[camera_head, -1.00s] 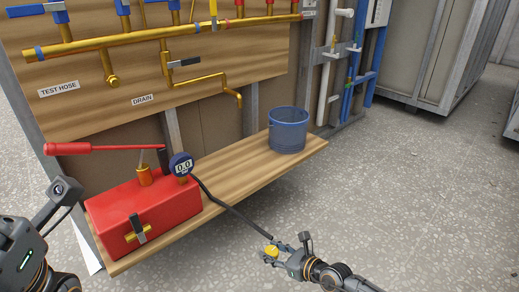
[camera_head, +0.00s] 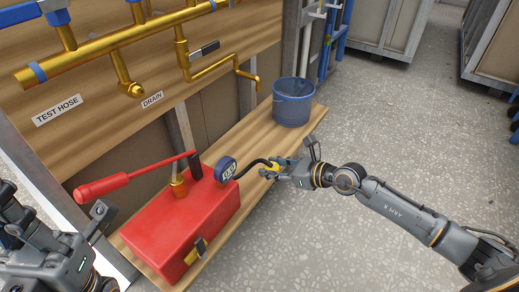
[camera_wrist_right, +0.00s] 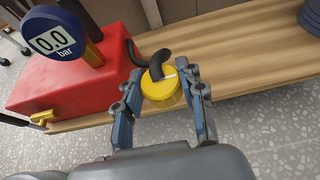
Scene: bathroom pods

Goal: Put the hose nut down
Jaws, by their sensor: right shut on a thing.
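The yellow hose nut (camera_wrist_right: 160,86) is on the end of a black hose (camera_wrist_right: 157,60) and sits between the fingers of my right gripper (camera_wrist_right: 162,98), which is shut on it. In the head view the nut (camera_head: 271,169) and my right gripper (camera_head: 275,172) are at the front edge of the wooden shelf (camera_head: 224,148), right of the red pump box (camera_head: 182,232). I cannot tell whether the nut touches the shelf. My left gripper (camera_head: 70,265) is at the lower left, partly cut off; its fingers do not show clearly.
A blue bucket (camera_head: 293,103) stands at the shelf's far end. The round gauge (camera_head: 226,168) and red pump lever (camera_head: 130,178) rise above the box. Bare shelf lies between box and bucket. Brass pipes (camera_head: 120,55) run along the board behind.

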